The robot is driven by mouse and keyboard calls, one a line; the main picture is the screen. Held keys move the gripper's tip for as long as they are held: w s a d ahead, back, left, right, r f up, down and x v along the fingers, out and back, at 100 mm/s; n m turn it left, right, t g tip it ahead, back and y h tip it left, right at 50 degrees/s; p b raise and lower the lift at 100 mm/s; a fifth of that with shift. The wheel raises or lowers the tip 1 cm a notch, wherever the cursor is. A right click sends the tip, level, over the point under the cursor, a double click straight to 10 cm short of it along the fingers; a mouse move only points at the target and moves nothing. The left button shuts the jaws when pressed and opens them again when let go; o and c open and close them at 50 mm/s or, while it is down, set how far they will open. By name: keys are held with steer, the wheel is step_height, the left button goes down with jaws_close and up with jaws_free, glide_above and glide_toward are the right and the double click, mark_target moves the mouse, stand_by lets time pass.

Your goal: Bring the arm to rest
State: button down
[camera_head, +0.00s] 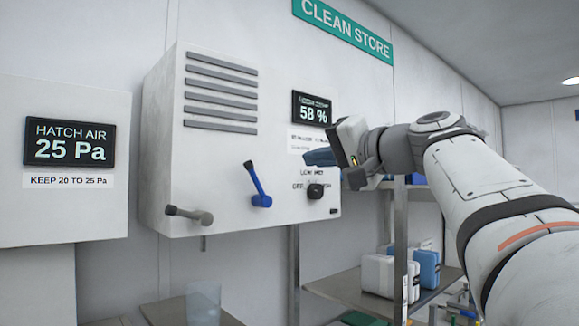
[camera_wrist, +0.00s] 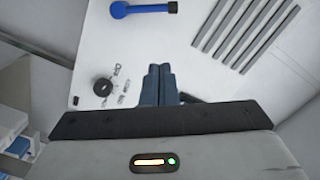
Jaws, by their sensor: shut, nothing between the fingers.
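My gripper (camera_head: 322,157) is held up in front of the right side of a white wall cabinet, with its blue fingers pointing left. In the wrist view, the two blue fingers (camera_wrist: 158,84) lie together, shut with nothing between them. My arm reaches in from the lower right of the head view. Just below the fingers in the head view is a black knob (camera_head: 316,191) with printed labels around it. The knob also shows in the wrist view (camera_wrist: 103,87), left of the fingers. I cannot tell how far the fingers are from the panel.
The white cabinet (camera_head: 165,130) carries a blue lever (camera_head: 258,185), a grey lever (camera_head: 188,215) and a display reading 58 % (camera_head: 312,109). A display at left reads 25 Pa (camera_head: 70,142). A metal shelf (camera_head: 345,290) holds white and blue containers. A clear cup (camera_head: 203,303) stands at lower middle.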

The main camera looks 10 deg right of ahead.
steer(key=s+a+f+g+h, duration=0.1)
steer(key=s+f+g+h, duration=0.15)
steer(key=f, duration=1.05)
steer(key=s+a+f+g+h, duration=0.15)
steer(key=f+g, duration=0.25)
steer(key=f, duration=1)
steer(key=s+f+n+g+h, duration=0.2)
steer(key=s+f, duration=0.5)
steer(key=f, duration=0.5)
steer(key=s+f+n+g+h, duration=0.3)
steer(key=s+f, duration=0.4)
steer(key=f, duration=0.6)
steer(key=shift+s+d+f, duration=0.3)
steer(key=shift+d, duration=0.1)
